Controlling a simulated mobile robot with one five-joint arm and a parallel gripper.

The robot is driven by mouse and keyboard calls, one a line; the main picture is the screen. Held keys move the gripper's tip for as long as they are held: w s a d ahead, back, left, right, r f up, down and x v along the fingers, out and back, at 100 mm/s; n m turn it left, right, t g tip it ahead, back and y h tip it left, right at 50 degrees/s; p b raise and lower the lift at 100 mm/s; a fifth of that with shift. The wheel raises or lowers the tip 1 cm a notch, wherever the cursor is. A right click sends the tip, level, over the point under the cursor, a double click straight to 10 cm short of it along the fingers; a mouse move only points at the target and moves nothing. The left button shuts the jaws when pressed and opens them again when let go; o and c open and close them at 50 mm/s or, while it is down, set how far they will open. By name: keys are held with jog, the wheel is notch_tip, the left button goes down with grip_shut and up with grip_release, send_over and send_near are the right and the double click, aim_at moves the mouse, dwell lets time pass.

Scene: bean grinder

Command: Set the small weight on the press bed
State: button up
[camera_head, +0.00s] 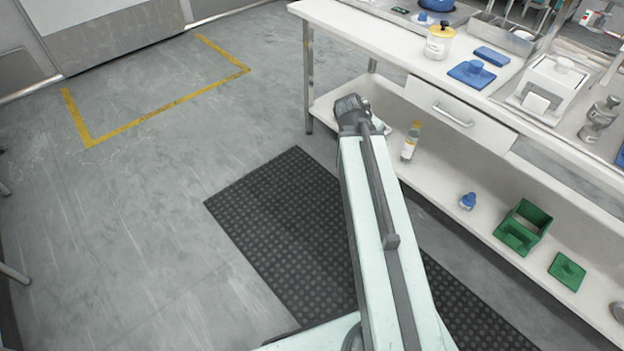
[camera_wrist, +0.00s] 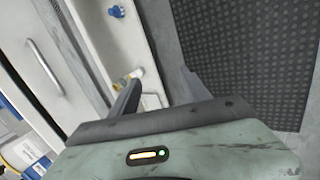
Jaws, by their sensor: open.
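My gripper (camera_wrist: 161,78) is open in the wrist view, its two fingers apart with nothing held between them. In the head view my arm reaches up to the front of the bench, and its wrist hides the fingers. I cannot clearly pick out the small weight. A grey metal object (camera_head: 598,120) stands on the bench top at the right, but I cannot tell whether it is the weight. A white machine (camera_head: 550,88) stands left of it. Its role as the press, and where a bed lies, are not clear.
The white bench top (camera_head: 385,40) holds a yellow-lidded jar (camera_head: 438,42) and a blue knobbed plate (camera_head: 471,73). A dark mat (camera_head: 278,220) covers open floor.

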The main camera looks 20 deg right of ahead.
jog(key=a+f+m+y, duration=0.1)
jog(key=a+y, duration=0.2)
jog(key=a, duration=1)
jog(key=s+a+f+m+g+y, duration=0.1)
jog(key=a+f+m+y, duration=0.1)
jog(key=a, duration=1.1)
jog(key=shift+a+y, duration=0.4)
jog(key=shift+f, duration=0.1)
